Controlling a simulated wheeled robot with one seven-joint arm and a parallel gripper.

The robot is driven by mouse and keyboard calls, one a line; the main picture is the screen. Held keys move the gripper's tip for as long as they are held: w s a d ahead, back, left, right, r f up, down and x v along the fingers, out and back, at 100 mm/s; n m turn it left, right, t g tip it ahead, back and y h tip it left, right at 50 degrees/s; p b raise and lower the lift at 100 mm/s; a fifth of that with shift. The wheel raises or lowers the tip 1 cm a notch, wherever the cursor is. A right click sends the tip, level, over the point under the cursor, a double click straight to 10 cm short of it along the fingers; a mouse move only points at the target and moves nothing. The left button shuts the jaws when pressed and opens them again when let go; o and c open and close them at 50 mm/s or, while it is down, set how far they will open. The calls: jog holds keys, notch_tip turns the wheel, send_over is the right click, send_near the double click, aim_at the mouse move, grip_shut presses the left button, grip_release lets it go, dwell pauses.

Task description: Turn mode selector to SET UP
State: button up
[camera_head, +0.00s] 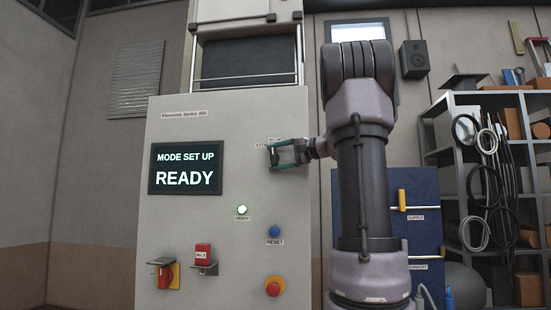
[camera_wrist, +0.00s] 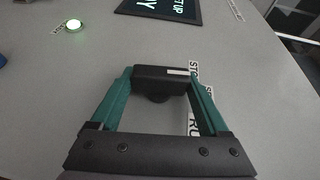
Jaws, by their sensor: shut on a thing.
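The mode selector is a black knob (camera_wrist: 150,74) with a white pointer mark, on the grey panel in the wrist view. My gripper (camera_wrist: 161,84) has its two teal fingers on either side of the knob, shut on it. The white mark lies toward the right finger, close to a label beginning "STO". Another label by that finger is partly hidden. In the head view my gripper (camera_head: 272,156) is at the panel's right side, just below the SET UP label (camera_head: 275,140). The display (camera_head: 186,168) reads "MODE SET UP" and "READY".
On the panel (camera_head: 215,120) are a lit READY lamp (camera_head: 241,210), a blue RESET button (camera_head: 274,231), a red mushroom button (camera_head: 274,287), a red-and-yellow switch (camera_head: 163,273) and a red padlock-like block (camera_head: 203,255). Shelving (camera_head: 485,90) with cables stands at right.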

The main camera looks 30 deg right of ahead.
jog(key=shift+f+m+t+y, duration=0.1)
jog(key=shift+m+t+y, duration=0.2)
jog(key=shift+t, duration=0.2)
jog(key=o, duration=1.2)
jog(key=shift+o, duration=0.2)
jog(key=v, duration=1.1)
